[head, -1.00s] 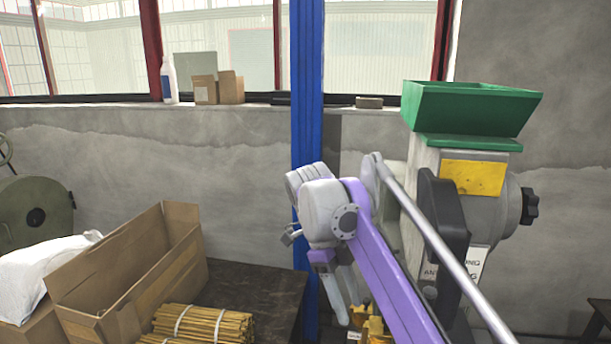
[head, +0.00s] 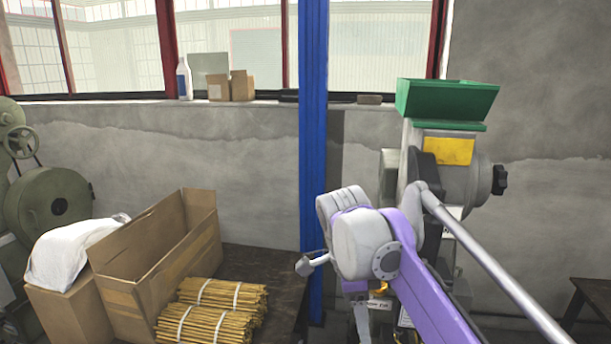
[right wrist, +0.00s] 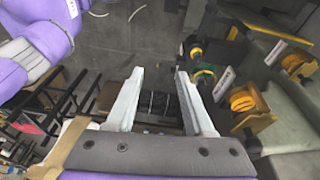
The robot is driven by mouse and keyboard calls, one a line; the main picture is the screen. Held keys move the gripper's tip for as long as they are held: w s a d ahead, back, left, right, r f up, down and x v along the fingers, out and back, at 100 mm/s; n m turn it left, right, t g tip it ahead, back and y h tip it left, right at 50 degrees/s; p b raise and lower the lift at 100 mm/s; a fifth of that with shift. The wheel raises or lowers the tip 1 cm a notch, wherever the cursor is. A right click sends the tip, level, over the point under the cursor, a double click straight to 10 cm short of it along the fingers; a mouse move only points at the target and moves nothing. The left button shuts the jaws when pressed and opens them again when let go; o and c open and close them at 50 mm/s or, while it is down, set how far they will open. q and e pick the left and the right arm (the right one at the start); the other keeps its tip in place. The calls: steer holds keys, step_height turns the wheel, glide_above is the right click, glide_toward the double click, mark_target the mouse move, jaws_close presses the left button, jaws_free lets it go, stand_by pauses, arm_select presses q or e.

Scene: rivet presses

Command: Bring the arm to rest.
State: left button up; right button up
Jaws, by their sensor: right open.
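My right arm, purple and pale grey, reaches in from the lower right of the head view with its elbow-like joint in front of the blue post. The fingers of my right gripper (right wrist: 158,75) show in the right wrist view. They are spread apart with nothing between them. Dark floor and dim objects lie beyond the gap. My left gripper is in neither view.
A press with a green hopper (head: 447,101) stands behind my arm. A blue post (head: 313,130) rises beside it. A dark table (head: 250,262) at left holds an open cardboard box (head: 150,285) and bundled rods (head: 215,310). A green machine (head: 48,205) stands far left.

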steer(key=s+d+f+n+t+y, duration=0.1)
steer(key=s+d+f+n+t, duration=0.2)
steer(key=s+f+n, duration=0.4)
steer(key=s+d+f+n+t+y, duration=0.1)
steer(key=s+d+f+n+t, duration=0.3)
steer(key=s+f+n, duration=0.3)
step_height(320, 180, down, 7)
steer(key=n, duration=0.5)
steer(key=shift+s+n, duration=0.2)
steer(key=shift+n, duration=0.1)
steer(key=shift+d, duration=0.1)
